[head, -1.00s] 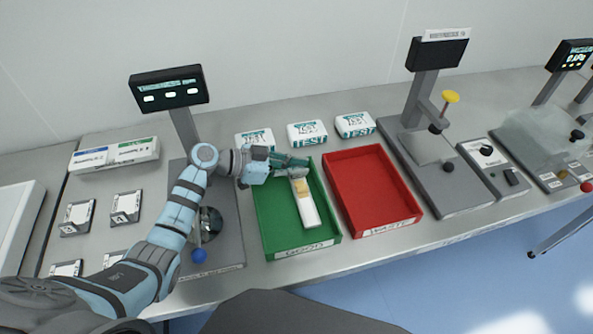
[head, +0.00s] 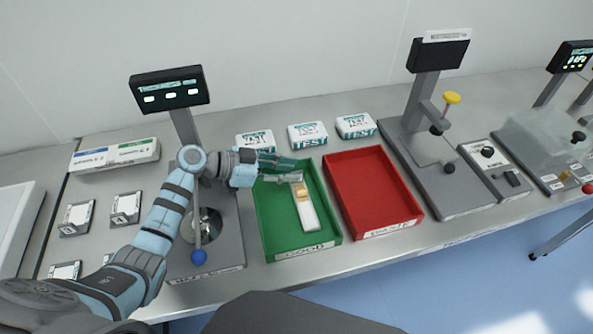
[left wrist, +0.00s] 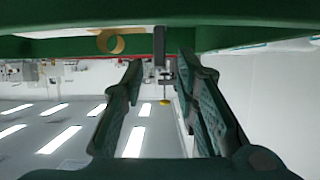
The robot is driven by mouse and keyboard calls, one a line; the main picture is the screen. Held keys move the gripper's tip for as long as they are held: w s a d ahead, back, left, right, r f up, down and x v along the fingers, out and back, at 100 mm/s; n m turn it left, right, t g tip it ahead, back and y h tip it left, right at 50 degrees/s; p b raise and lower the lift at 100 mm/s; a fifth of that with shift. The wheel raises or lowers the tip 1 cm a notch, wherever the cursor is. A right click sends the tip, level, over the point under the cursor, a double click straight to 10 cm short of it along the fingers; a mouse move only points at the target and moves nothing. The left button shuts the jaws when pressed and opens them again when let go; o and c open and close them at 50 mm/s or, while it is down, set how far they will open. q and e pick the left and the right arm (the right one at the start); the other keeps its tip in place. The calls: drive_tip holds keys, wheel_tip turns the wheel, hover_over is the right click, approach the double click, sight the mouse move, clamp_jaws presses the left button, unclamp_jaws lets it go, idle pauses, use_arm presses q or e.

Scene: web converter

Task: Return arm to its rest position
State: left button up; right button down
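My left gripper (head: 285,169) is over the far part of the green tray (head: 265,225). In the left wrist view its two fingers (left wrist: 158,68) stand apart with nothing held between them. A white strip-like piece with a tan part on it (head: 307,213) lies in the green tray, just nearer the front than the gripper. In the left wrist view a tan ring (left wrist: 110,42) shows past the fingers, and the tray's green wall crosses the top. My left arm reaches in from the left. My right gripper does not show.
A red tray (head: 370,190) stands right of the green one and looks empty. Several white TEST packs (head: 307,134) lie behind the trays. A tester with a dark display (head: 168,88) and blue-knobbed lever (head: 199,256) stands beneath and beside my left arm. Another tester (head: 440,170) stands to the right.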

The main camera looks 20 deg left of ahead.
use_arm(q)
drive_tip(key=v, duration=0.4)
drive_tip(key=shift+s+a, duration=0.2)
drive_tip(key=shift+a, duration=0.15)
drive_tip(key=shift+r, duration=0.15)
